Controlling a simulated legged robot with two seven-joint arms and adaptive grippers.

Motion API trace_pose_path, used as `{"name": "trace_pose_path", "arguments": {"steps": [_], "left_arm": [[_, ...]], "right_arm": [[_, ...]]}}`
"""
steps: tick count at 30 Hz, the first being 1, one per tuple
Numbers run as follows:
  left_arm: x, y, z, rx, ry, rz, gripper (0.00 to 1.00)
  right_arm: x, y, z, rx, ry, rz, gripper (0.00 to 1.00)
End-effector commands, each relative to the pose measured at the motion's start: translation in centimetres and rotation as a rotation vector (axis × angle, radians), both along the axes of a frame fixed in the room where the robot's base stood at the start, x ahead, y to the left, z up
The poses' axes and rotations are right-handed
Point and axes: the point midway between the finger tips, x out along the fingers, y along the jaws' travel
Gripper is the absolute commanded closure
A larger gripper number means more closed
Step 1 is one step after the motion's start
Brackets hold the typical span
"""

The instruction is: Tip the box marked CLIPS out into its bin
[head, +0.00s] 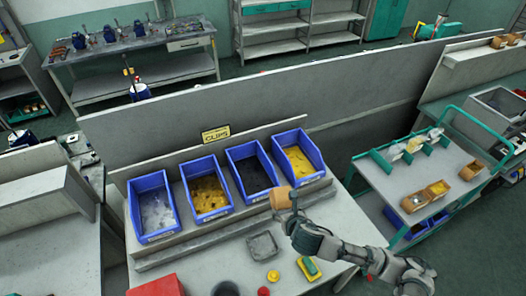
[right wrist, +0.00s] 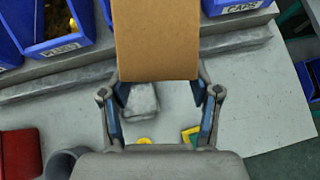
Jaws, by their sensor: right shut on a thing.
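A plain tan box (head: 280,197) is held by my right gripper (head: 292,207), just in front of the blue bins and above the bench. In the right wrist view the box (right wrist: 157,40) is between the fingers of my right gripper (right wrist: 160,95). No marking shows on its visible faces. The box's contents are hidden. My left gripper is not in view.
Other blue bins hold grey parts (head: 153,237), dark parts (head: 251,196) and yellow parts (head: 298,181). A grey tray (head: 262,246) and a yellow-green block (head: 309,268) lie on the bench (head: 205,268). A trolley (head: 410,180) with small tan boxes stands at right.

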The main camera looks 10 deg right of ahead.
Motion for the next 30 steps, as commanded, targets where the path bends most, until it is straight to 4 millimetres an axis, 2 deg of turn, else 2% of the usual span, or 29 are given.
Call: {"name": "trace_pose_path", "arguments": {"steps": [1, 6, 13, 19, 21, 27, 30], "left_arm": [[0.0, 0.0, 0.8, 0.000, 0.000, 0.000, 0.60], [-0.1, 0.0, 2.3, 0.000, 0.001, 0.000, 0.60], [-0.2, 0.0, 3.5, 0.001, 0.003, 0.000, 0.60], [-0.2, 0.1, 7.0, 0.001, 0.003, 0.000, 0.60], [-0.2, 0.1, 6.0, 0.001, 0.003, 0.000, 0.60], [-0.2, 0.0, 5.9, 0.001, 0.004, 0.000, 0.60], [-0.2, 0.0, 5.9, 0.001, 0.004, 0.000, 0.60]], "right_arm": [[0.0, 0.0, 0.8, -0.001, 0.000, -0.001, 0.71], [0.0, 0.0, 1.9, -0.001, 0.000, -0.001, 0.71], [0.0, 0.0, 2.6, 0.000, 0.013, -0.001, 0.71], [0.1, 0.0, 3.5, 0.004, 0.113, -0.001, 0.71], [0.3, 0.0, 3.2, 0.009, 0.190, -0.002, 0.71], [0.2, 0.0, 3.4, 0.014, 0.385, -0.001, 0.71], [0.1, 0.0, 3.5, 0.014, 0.423, 0.000, 0.71]]}}
